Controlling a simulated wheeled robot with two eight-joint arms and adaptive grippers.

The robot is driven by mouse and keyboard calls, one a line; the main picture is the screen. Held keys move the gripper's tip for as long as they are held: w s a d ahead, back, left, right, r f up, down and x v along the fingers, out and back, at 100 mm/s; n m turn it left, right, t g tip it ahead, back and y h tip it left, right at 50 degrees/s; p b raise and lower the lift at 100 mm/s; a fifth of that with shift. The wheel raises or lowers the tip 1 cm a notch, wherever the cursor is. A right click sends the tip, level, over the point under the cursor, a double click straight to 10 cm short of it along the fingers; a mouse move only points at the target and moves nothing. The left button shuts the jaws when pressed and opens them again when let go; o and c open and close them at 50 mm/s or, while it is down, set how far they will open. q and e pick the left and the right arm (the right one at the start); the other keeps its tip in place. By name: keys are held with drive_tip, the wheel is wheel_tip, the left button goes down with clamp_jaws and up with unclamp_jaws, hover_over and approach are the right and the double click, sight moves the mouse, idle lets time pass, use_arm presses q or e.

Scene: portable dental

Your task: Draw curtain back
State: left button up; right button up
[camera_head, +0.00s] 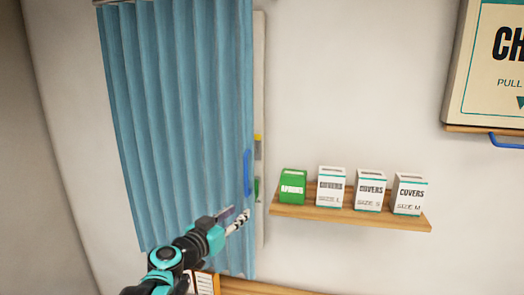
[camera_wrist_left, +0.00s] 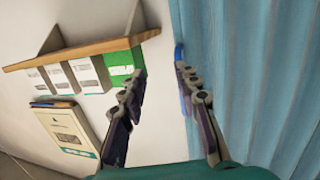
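The blue pleated curtain (camera_head: 175,110) hangs at the left of the head view and spans most of the opening behind it. It also fills the right of the left wrist view (camera_wrist_left: 260,70). A blue vertical handle (camera_head: 247,172) sits on its right edge. My left gripper (camera_head: 238,219) is just below the handle in the head view, in front of the curtain's lower right edge. In the wrist view its two fingers (camera_wrist_left: 160,74) are apart with nothing between them. The handle (camera_wrist_left: 180,54) shows there just beyond the right fingertip; contact cannot be told. My right gripper is out of view.
A wooden shelf (camera_head: 350,217) right of the curtain carries a green box (camera_head: 292,186) and several white cover boxes (camera_head: 369,188). Bare wall lies between curtain and cabinet.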

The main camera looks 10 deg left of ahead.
use_arm(q)
drive_tip(key=t+p, duration=0.1)
drive_tip(key=p, duration=0.2)
approach(245, 175)
drive_tip(key=x, duration=0.3)
drive_tip(key=shift+y, duration=0.3)
drive_tip(key=p+x, duration=0.1)
drive_tip(key=x, duration=0.6)
drive_tip(key=shift+w+d+p, duration=0.15)
drive_tip(key=shift+w+p, duration=0.15)
drive_tip(key=shift+p, duration=0.05)
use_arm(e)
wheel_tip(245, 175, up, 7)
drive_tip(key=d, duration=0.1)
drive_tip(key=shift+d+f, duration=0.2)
use_arm(q)
drive_tip(key=shift+s, duration=0.1)
clamp_jaws()
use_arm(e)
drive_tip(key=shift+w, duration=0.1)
